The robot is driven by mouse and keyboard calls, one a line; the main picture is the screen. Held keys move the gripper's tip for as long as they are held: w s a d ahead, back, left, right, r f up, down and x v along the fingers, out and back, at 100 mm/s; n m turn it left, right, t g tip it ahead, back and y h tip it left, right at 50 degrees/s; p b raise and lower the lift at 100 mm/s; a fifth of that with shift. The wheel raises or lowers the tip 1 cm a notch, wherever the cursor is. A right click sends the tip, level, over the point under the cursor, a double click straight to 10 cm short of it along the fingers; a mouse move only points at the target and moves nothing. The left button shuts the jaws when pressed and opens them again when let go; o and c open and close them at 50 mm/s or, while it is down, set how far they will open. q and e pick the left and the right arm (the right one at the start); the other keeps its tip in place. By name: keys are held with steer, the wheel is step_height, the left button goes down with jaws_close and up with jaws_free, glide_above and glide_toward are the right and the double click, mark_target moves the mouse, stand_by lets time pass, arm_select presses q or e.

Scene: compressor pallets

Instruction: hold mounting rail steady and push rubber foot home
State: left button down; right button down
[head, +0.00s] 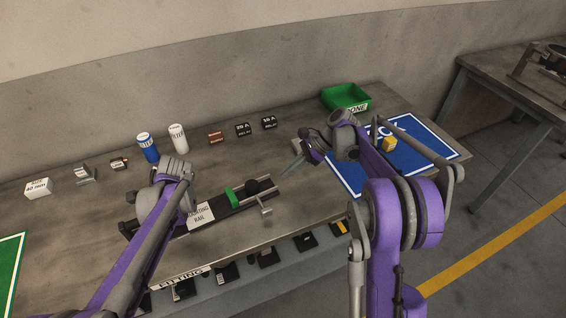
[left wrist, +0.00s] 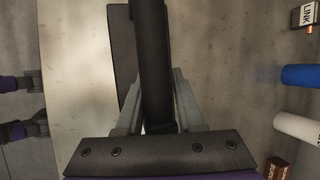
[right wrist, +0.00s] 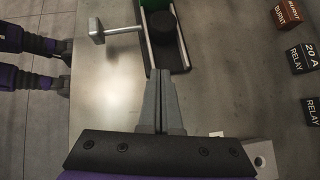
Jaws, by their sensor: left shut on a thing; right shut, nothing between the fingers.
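The dark mounting rail (head: 225,208) lies near the front of the bench with a white label on it. The rubber foot (head: 252,186) is a black round piece near its right end, beside a green block (head: 231,196). The foot also shows in the right wrist view (right wrist: 168,38); I cannot tell how deep it sits. My right gripper (head: 284,174) is shut and empty, its tips just off the rail's right end, near the foot. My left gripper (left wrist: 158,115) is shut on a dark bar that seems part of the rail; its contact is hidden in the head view.
A grey T-shaped metal piece (head: 265,206) stands by the rail's front side. Behind are a blue can (head: 148,148), a white can (head: 179,138) and relay boxes (head: 243,129). A green bin (head: 346,97) and a blue mat (head: 425,140) are at right. Several dark pieces line the front shelf.

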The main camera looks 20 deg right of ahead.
mark_target(253, 188)
arm_select(q)
steer(key=shift+f, duration=0.1)
arm_select(e)
steer(key=x, duration=0.3)
steer(key=shift+a+f, duration=0.2)
steer(key=shift+a, duration=0.15)
steer(key=shift+w+a+r, duration=0.1)
steer(key=shift+w+a, duration=0.05)
steer(key=shift+a, duration=0.45)
steer(key=shift+w+a, duration=0.15)
steer(key=shift+a, duration=0.4)
steer(key=shift+w+a, duration=0.1)
steer(key=shift+a, duration=0.45)
arm_select(q)
steer(key=shift+d, duration=0.15)
arm_select(e)
steer(key=shift+s+a, duration=0.15)
steer(key=shift+a, duration=1)
steer(key=shift+s+a, duration=0.1)
steer(key=shift+a, duration=1)
steer(key=shift+d, duration=0.1)
